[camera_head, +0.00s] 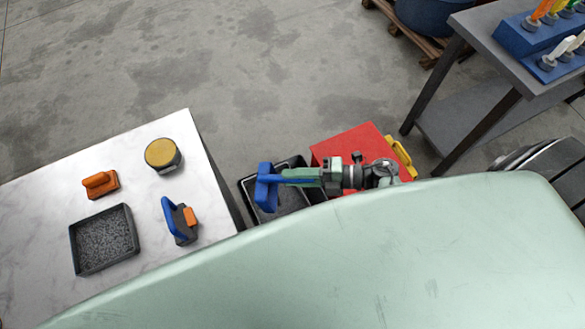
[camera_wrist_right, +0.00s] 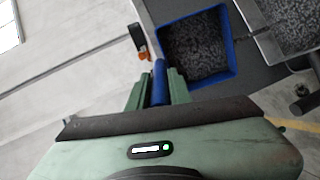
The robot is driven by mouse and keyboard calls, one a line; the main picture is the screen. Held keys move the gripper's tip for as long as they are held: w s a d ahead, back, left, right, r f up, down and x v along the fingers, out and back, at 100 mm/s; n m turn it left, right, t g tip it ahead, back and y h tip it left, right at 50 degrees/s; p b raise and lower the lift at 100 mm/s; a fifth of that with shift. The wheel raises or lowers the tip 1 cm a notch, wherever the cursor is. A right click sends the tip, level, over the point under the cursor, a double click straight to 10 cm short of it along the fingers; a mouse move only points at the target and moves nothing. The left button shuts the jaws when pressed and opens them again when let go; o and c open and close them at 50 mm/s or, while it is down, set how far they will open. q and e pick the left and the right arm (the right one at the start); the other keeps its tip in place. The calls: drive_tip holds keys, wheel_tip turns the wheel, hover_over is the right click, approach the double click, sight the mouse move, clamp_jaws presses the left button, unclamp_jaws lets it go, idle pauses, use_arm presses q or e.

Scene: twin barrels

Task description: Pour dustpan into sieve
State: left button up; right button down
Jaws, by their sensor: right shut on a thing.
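My right gripper (camera_head: 285,176) is shut on the handle of the blue dustpan (camera_head: 264,187). In the right wrist view, the gripper's fingers (camera_wrist_right: 158,88) close around the blue handle, and the dustpan (camera_wrist_right: 232,42) has dark grey granules in its pan. In the head view the dustpan is over or beside a black-rimmed tray (camera_head: 247,190); the gap cannot be judged. A grey-framed container (camera_wrist_right: 262,42) with speckled grey contents lies right of the dustpan in the wrist view; it may be the sieve, but I cannot tell. My left gripper is not in view.
A white marble table (camera_head: 130,150) at left holds a grey tray of granules (camera_head: 72,240), a blue-and-orange brush (camera_head: 175,220), an orange-handled tool (camera_head: 101,184) and a yellow-topped tin (camera_head: 162,154). A red surface (camera_head: 345,142) stands behind my right arm. A grey table (camera_head: 480,45) is at upper right.

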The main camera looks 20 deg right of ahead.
drive_tip(key=shift+s+d+f+t+y+b, duration=0.25)
drive_tip(key=shift+d+y+b, duration=0.2)
drive_tip(key=shift+b, duration=0.8)
drive_tip(key=shift+s+d+f+t+y+b, duration=0.15)
drive_tip(key=shift+s+d+f+y+b, duration=0.3)
drive_tip(key=shift+b, duration=0.8)
drive_tip(key=shift+s+d+f+t+y+b, duration=0.3)
drive_tip(key=shift+d+f+y+b, duration=0.25)
drive_tip(key=shift+b, duration=1.2)
drive_tip(key=shift+s+d+f+t+y+b, duration=0.15)
drive_tip(key=shift+d+f+t+y+b, duration=0.35)
drive_tip(key=shift+b, duration=1.25)
drive_tip(key=shift+s+d+f+t+y+b, duration=0.35)
drive_tip(key=shift+d+y+b, duration=0.3)
drive_tip(key=shift+b, duration=1.1)
drive_tip(key=shift+w, duration=0.1)
